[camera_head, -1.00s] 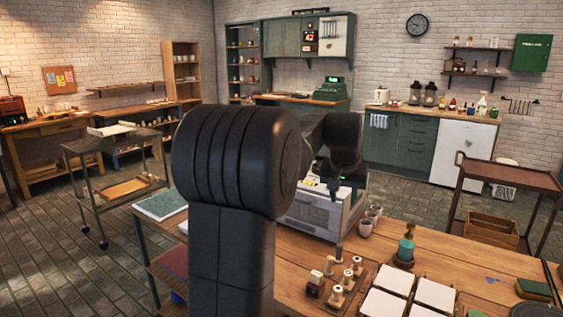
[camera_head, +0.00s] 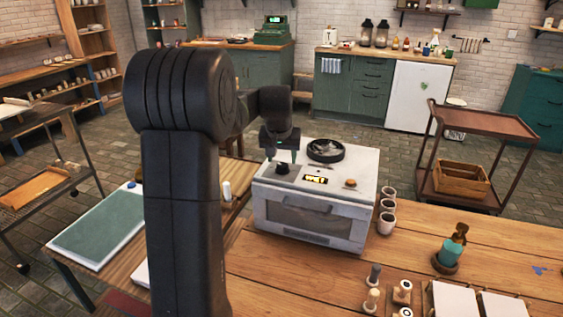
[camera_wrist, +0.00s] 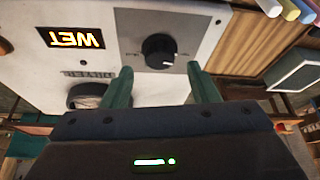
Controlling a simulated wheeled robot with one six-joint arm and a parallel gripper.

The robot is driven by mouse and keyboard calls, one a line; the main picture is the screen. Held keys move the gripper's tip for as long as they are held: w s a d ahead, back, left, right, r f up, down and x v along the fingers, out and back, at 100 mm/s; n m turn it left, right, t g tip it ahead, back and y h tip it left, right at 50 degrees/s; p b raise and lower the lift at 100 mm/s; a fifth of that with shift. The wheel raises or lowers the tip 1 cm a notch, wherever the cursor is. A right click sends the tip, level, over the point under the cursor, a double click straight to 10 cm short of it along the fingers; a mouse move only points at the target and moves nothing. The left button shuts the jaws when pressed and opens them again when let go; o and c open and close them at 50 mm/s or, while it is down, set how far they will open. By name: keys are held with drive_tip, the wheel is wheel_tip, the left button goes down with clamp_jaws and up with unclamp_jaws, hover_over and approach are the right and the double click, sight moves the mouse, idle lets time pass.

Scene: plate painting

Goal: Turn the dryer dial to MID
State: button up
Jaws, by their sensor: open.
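The dryer (camera_head: 308,214) is a pale box with a front window, standing on the wooden table. Its black round dial (camera_wrist: 159,50) sits on a grey plate in the wrist view, with a light pointer mark at its lower side. The dial also shows in the head view (camera_head: 282,169), just under my gripper (camera_head: 281,152). The lit display (camera_wrist: 75,38) beside the dial reads WET, upside down in the wrist view. My gripper's green fingers (camera_wrist: 161,82) are open and empty, spread to either side below the dial in the picture; contact is not visible.
A round black part (camera_head: 325,151) and a small brown knob (camera_head: 350,184) are also on the dryer top. Several cups (camera_head: 387,205) stand at its right. Stamps (camera_head: 372,288) and a teal pot (camera_head: 446,258) are on the table (camera_head: 500,240).

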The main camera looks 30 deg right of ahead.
sight(282, 164)
drive_tip(key=shift+x, duration=1.65)
drive_tip(key=c, duration=1)
